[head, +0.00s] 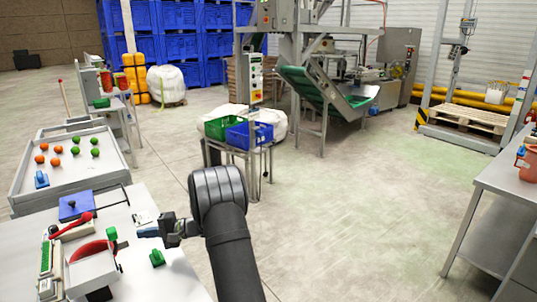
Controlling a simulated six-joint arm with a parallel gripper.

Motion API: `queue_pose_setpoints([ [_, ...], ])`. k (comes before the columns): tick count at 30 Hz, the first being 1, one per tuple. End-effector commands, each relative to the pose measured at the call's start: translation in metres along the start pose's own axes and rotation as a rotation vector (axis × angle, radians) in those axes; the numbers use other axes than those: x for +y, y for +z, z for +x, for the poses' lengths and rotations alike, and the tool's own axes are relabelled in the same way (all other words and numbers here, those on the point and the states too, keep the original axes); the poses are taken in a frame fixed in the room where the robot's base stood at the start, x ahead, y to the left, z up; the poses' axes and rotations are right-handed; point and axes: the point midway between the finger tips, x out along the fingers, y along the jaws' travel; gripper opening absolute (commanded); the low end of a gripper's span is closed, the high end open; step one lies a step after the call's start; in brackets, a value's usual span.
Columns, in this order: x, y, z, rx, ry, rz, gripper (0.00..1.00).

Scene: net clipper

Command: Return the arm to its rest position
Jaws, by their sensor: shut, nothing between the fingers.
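My gripper (146,231) shows in the head view at the lower left, at the end of my dark arm. It is shut and appears empty, over the right part of the white table (180,280). A small green object (157,258) lies on the table just below it, apart from the fingers as far as I can tell. Another small green piece (112,233) lies to its left.
A clipper-like device with a red lever (72,225) and a blue box (76,206) stand on the table's left. Behind is a grey tray (107,178) with several red-orange and green balls. A stand holds green (217,128) and blue crates (249,134).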

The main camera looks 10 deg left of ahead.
Motion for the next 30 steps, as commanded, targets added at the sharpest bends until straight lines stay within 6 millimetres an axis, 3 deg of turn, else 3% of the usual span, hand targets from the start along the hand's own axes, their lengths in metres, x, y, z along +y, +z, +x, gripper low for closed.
queue_pose_setpoints([
  [10,-0.002,0.009,0.069,-0.004,0.0,0.001,0.0],
  [19,0.0,0.034,0.059,0.0,0.0,0.001,0.0],
  [30,0.001,0.037,0.057,0.0,0.0,0.001,0.0],
])
